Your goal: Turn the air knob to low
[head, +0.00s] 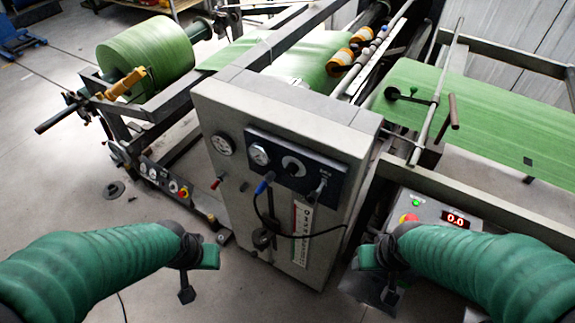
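A grey cabinet (240,210) stands in the middle of the head view. Its dark upper panel (315,178) carries a small round gauge (258,154) and a black knob (293,166) on a pale round scale, which looks like the air knob. The knob's exact pointing is too small to read. My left gripper (187,285) hangs low, left of the cabinet and well apart from the panel. My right gripper (387,285) hangs low to the right, near the small control box. Both look empty; their finger opening is not clear.
A larger gauge (222,144) sits left of the panel. A blue plug (265,183) with a black cable hangs across the cabinet front. A control box (440,212) with a red 0.0 display stands at right. A green roll (145,58) and frame bars surround the cabinet.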

